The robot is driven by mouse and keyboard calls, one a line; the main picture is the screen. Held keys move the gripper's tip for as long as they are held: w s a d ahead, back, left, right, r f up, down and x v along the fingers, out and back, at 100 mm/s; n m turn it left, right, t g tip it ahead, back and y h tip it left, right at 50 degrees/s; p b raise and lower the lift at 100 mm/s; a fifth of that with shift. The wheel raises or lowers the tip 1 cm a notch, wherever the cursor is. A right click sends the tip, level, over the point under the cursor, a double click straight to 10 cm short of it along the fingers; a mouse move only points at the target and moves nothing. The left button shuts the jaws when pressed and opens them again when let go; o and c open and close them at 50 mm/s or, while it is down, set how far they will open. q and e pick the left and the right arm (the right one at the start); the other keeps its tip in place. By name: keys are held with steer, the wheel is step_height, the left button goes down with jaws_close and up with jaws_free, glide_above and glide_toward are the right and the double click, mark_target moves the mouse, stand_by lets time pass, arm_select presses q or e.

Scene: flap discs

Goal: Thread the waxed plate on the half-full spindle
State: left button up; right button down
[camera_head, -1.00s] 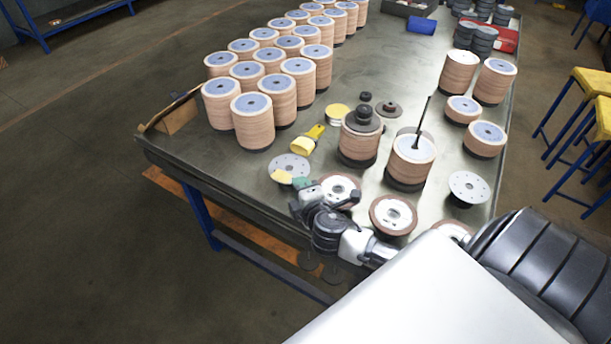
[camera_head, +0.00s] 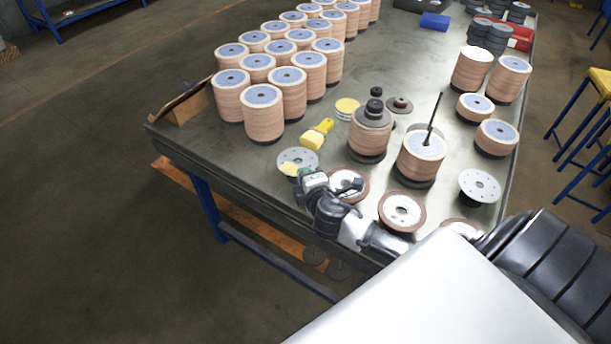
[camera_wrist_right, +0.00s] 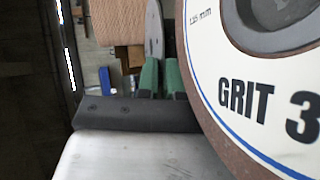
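The waxed plate (camera_head: 300,157) is a grey disc with holes and a yellow patch, near the table's front edge. My right gripper (camera_head: 305,173) reaches it from the front right. In the right wrist view the green fingertips (camera_wrist_right: 161,78) stand close together with the grey plate (camera_wrist_right: 154,30) edge-on between them. They look shut on it, though their contact is partly hidden. A spindle (camera_head: 435,115) with a thin black rod rises from a stack of flap discs (camera_head: 421,158). Left of it another stack (camera_head: 370,138) has dark round pieces on top. My left gripper is not in view.
Loose flap discs (camera_head: 402,212) lie by the front edge; one looms large in the right wrist view (camera_wrist_right: 265,85). A grey holed plate (camera_head: 480,186) sits at right. A yellow brush (camera_head: 316,135) lies behind the waxed plate. Tall disc stacks (camera_head: 262,112) fill the left.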

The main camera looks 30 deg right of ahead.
steer(key=shift+r+p, duration=1.7)
steer(key=shift+p, duration=0.05)
